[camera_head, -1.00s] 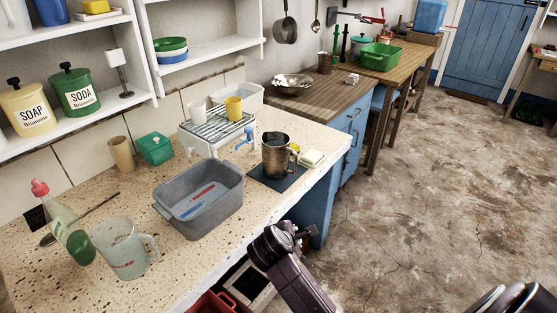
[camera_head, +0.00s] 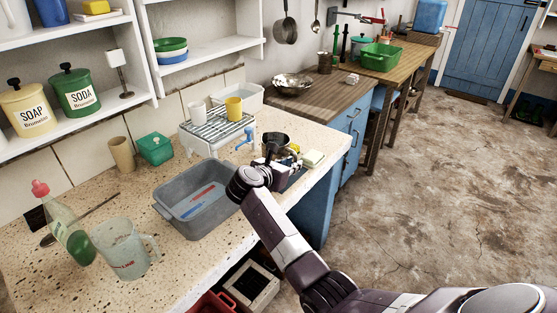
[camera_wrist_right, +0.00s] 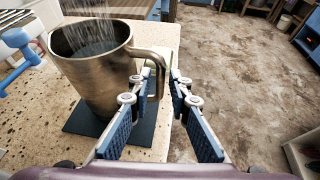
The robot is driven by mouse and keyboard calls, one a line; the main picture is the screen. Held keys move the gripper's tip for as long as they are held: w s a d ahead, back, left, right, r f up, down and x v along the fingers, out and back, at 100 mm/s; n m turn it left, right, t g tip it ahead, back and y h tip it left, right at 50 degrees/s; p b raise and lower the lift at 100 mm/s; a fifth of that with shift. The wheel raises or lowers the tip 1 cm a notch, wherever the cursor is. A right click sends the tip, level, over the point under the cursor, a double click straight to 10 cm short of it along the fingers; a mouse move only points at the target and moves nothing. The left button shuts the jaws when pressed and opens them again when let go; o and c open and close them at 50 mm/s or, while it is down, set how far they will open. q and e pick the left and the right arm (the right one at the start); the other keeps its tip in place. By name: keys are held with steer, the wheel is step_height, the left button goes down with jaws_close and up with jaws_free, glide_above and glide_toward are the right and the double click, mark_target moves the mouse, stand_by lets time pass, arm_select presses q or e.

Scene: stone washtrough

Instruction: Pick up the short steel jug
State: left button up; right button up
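The short steel jug (camera_wrist_right: 92,75) stands upright on a dark mat (camera_wrist_right: 82,122) in the right wrist view, its looped handle (camera_wrist_right: 147,51) toward my right gripper. Thin streaks fall into its mouth from above. In the head view my right arm hides most of the jug (camera_head: 279,137). My right gripper (camera_wrist_right: 163,76) is open, its fingertips at the handle. My left gripper is not in view.
A blue tap (camera_head: 246,138) is just left of the jug. A grey basin (camera_head: 180,213) and a clear measuring jug (camera_head: 122,250) stand further left on the speckled counter. A soap block (camera_head: 313,157) lies right of the jug, near the counter's edge.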

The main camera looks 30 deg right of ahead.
steer(key=shift+x, duration=1.45)
steer(key=shift+f, duration=0.1)
steer(key=shift+c, duration=0.3)
jaws_close()
steer(key=shift+r, duration=0.25)
